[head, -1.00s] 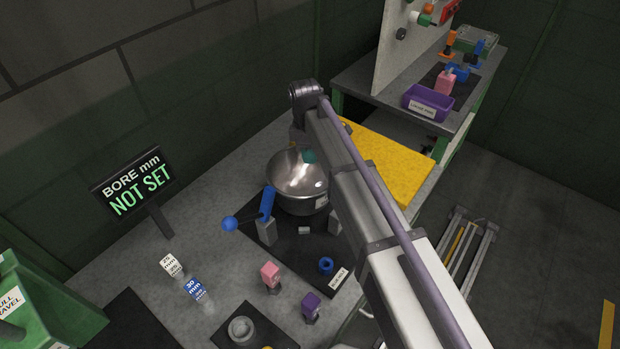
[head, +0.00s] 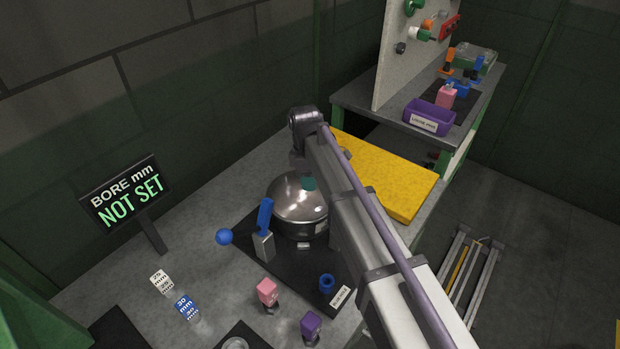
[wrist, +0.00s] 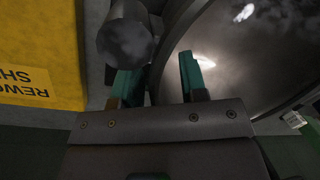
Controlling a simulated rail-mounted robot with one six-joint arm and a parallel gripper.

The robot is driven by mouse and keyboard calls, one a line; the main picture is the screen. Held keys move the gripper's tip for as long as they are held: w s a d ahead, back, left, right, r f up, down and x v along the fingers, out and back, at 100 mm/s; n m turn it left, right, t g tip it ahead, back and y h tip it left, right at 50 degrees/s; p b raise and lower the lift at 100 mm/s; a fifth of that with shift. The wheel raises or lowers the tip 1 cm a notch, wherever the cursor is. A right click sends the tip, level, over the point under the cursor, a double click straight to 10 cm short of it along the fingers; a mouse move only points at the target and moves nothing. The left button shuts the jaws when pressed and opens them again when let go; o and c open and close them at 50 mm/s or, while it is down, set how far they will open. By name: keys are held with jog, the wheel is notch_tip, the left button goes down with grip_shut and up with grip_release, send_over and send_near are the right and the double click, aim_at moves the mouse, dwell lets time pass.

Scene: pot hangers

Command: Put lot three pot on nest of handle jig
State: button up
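The shiny steel pot (head: 298,212) is over the dark base plate of the handle jig (head: 240,232) in the head view, near its back end. Its bottom is close to a small grey block (head: 303,246); I cannot tell whether it touches its seat. My gripper (head: 308,184) is at the pot's rim, partly hidden by my arm. In the wrist view its two teal fingers (wrist: 162,78) stand on either side of the rim, the right one over the curved inside of the pot (wrist: 245,60). The nest under the pot is hidden.
The jig carries a blue lever (head: 265,216) with a ball (head: 224,237), and a blue ring (head: 327,283). Pink (head: 267,291) and purple (head: 311,325) pieces stand in front. The sign (head: 128,197) reads "BORE mm NOT SET".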

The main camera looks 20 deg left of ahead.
notch_tip(320, 180, up, 12)
jog(key=w+a+p, duration=0.1)
jog(key=p, duration=1.1)
jog(key=shift+w+a, duration=0.25)
jog(key=s+d+m, duration=0.5)
jog(key=d+m, duration=0.1)
jog(key=d, duration=0.6)
jog(key=s+d+m+t+y, duration=0.1)
jog(key=s+d+m, duration=0.4)
jog(key=d, duration=0.8)
jog(key=s+d+m, duration=0.5)
jog(key=d+m, duration=0.3)
jog(key=d, duration=0.5)
jog(key=shift+m, duration=0.4)
jog(key=shift+c, duration=0.3)
